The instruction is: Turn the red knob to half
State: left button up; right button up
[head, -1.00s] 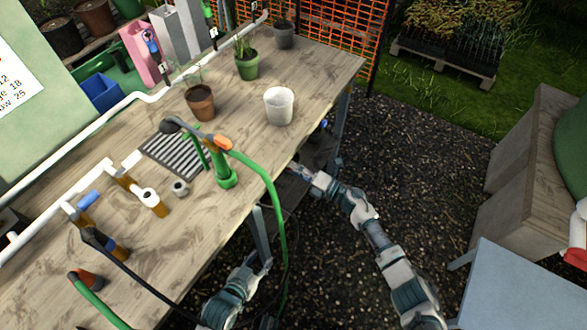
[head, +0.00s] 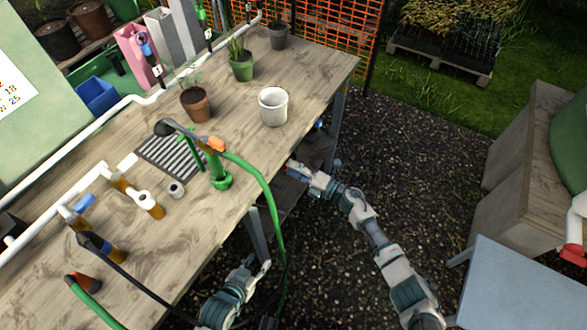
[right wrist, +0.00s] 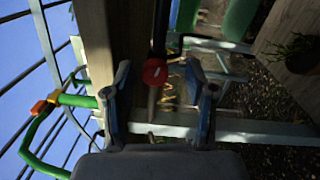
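The red knob (right wrist: 154,72) shows in the right wrist view as a small round red cap, beside the pale wooden table edge. My right gripper (right wrist: 160,98) is open. Its two blue-grey fingers stand on either side of the knob in the picture, with a visible gap on both sides. In the head view my right gripper (head: 298,172) is at the table's near right edge, and the knob cannot be made out clearly there. My left gripper (head: 260,267) is low beside the table's front leg, empty, its fingers seeming spread. The knob's angle cannot be read.
A green hose (head: 270,200) hangs over the front edge near both arms. Gravel ground to the right is free.

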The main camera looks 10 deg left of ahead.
jog(key=v, duration=1.2)
